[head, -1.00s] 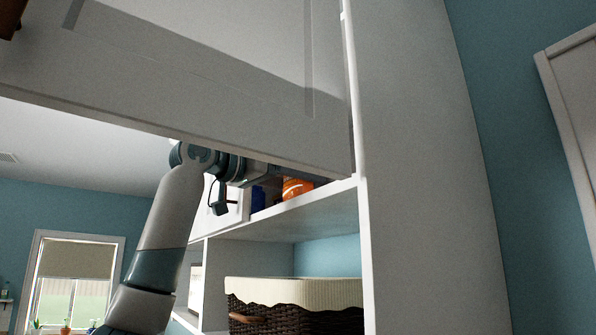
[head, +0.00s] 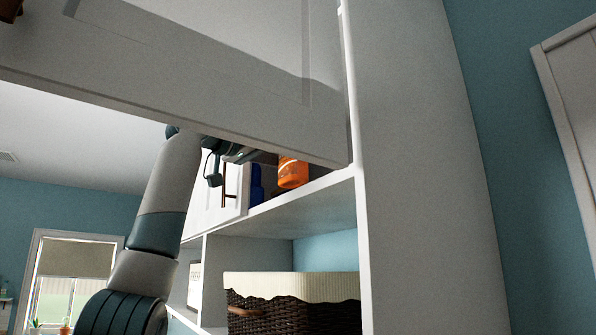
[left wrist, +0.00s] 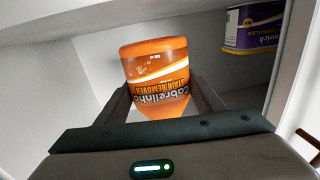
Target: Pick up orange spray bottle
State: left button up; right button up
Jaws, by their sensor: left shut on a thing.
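The orange spray bottle (head: 291,172) is in the upper cabinet, partly hidden behind the open cabinet door in the head view. In the left wrist view the orange bottle (left wrist: 158,85), labelled as stain remover, appears upside down between the fingers of my left gripper (left wrist: 160,105). The gripper is shut on the bottle. In the head view the bottle looks tilted and slightly above the shelf. The gripper's fingers are hidden behind the door there. My right gripper is in neither view.
The open white door (head: 200,75) hangs in front of the arm. A blue container (head: 256,184) stands left of the bottle; a purple and yellow box (left wrist: 251,27) shows in the left wrist view. A wicker basket (head: 295,312) sits on the shelf below.

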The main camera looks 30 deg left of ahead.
pick_arm(q)
jog(key=b+v, duration=0.5)
jog(key=v, duration=1.2)
jog(key=shift+a, duration=0.2)
jog(key=shift+d, duration=0.1)
